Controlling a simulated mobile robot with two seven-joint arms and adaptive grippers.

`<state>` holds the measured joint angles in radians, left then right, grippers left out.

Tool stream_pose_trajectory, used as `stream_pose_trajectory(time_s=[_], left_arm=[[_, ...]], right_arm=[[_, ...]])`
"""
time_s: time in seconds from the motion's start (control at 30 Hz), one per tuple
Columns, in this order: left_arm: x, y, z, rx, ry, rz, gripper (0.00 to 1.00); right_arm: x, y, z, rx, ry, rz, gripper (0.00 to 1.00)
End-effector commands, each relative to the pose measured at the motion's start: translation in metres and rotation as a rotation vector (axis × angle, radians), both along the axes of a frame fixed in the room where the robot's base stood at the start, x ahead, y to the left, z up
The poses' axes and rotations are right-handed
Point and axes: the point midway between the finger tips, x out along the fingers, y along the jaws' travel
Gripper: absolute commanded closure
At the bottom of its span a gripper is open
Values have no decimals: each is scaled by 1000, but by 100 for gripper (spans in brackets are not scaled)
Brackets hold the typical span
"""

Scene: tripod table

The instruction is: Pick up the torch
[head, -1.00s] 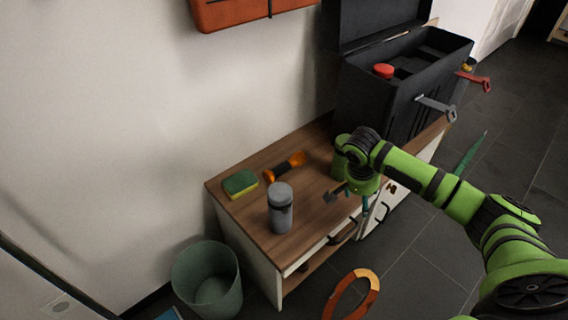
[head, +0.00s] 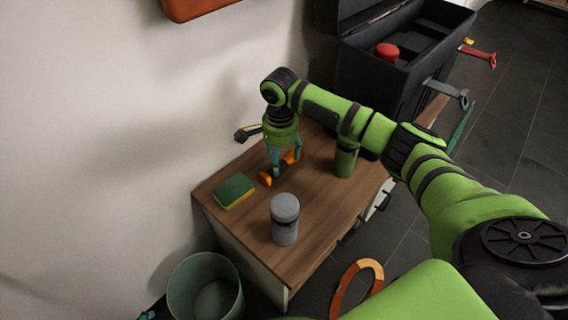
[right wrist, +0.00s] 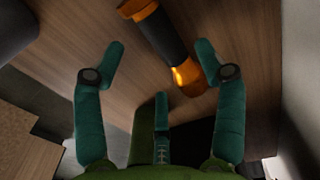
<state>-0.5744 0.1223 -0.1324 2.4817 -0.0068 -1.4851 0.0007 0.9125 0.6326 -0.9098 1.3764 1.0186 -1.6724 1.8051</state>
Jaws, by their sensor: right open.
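In the right wrist view the torch (right wrist: 161,35) lies slanted ahead of and between the spread fingertips (right wrist: 160,55). One orange end is near the right finger. The gripper holds nothing; whether a finger touches the torch is unclear. My left gripper is not in view.
A green and yellow sponge (head: 234,190), a grey canister (head: 285,218) and a green canister (head: 346,160) stand near the torch. A black toolbox (head: 405,85) stands open at the back right. A bin (head: 205,290) is on the floor.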

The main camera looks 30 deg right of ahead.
Motion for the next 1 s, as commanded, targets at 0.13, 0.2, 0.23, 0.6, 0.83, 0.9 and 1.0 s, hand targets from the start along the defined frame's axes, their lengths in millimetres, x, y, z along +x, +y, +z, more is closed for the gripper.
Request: stream_pose_trajectory(time_s=[0.13,0.2,0.23,0.6,0.83,0.9,1.0], left_arm=[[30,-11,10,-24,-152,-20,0],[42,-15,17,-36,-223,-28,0],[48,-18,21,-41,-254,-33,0],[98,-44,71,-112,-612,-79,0],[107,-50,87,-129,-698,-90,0],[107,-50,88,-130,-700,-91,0],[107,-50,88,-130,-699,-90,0]], right_arm=[[1,-1,-11,-1,0,0,29],[1,-1,-16,-1,0,0,29],[1,-1,-17,-1,0,0,29],[2,-1,-41,-2,-1,1,29],[2,-1,-46,-2,-2,2,29],[2,-1,-46,-2,-2,2,29],[2,-1,-46,-2,-2,2,29]])
